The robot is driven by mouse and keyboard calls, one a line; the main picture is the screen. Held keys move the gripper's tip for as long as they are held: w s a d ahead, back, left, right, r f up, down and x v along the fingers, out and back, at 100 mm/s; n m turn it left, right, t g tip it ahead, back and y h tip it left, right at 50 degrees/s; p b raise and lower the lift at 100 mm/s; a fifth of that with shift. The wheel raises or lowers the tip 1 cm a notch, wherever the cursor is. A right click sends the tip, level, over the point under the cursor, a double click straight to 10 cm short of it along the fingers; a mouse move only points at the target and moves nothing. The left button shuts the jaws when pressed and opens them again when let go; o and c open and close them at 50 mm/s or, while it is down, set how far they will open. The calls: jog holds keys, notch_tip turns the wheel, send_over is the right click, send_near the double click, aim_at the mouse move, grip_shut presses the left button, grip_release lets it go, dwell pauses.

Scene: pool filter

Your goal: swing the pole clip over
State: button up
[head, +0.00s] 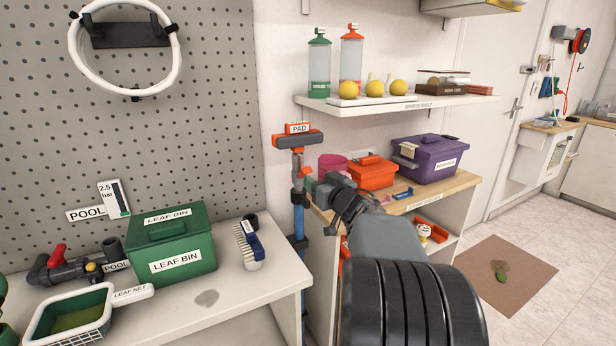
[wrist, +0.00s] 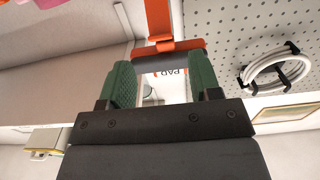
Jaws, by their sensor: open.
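A blue pole (head: 298,222) stands upright against the wall between the two benches, topped by an orange and dark grey head (head: 298,140) labelled PAD. A dark clip-like piece (head: 300,197) sits on the pole below the head; I cannot tell whether it is swung open or closed. My gripper (head: 314,186) is close to the right of the pole, just below the head. In the wrist view my gripper (wrist: 163,88) is open and its green fingers are empty, with the PAD head (wrist: 168,52) just beyond the fingertips. I cannot tell if they touch.
Left bench: green leaf bin (head: 172,243), blue brush (head: 249,246) and leaf net (head: 72,318). Right bench: orange box (head: 371,173) and purple box (head: 430,158). A shelf (head: 405,103) with bottles and yellow balls overhangs it. A white hose coil (head: 78,62) hangs on the pegboard.

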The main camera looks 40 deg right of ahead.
aim_at(308, 171)
jog(key=shift+w+d+b, duration=0.2)
jog(key=shift+w+d, duration=0.05)
jog(key=shift+w, duration=1.5)
jog(key=shift+w+d+b, duration=0.2)
jog(key=shift+w, duration=1.5)
jog(key=c, duration=0.9)
jog(key=shift+r+p, duration=0.15)
jog(key=shift+p, duration=0.2)
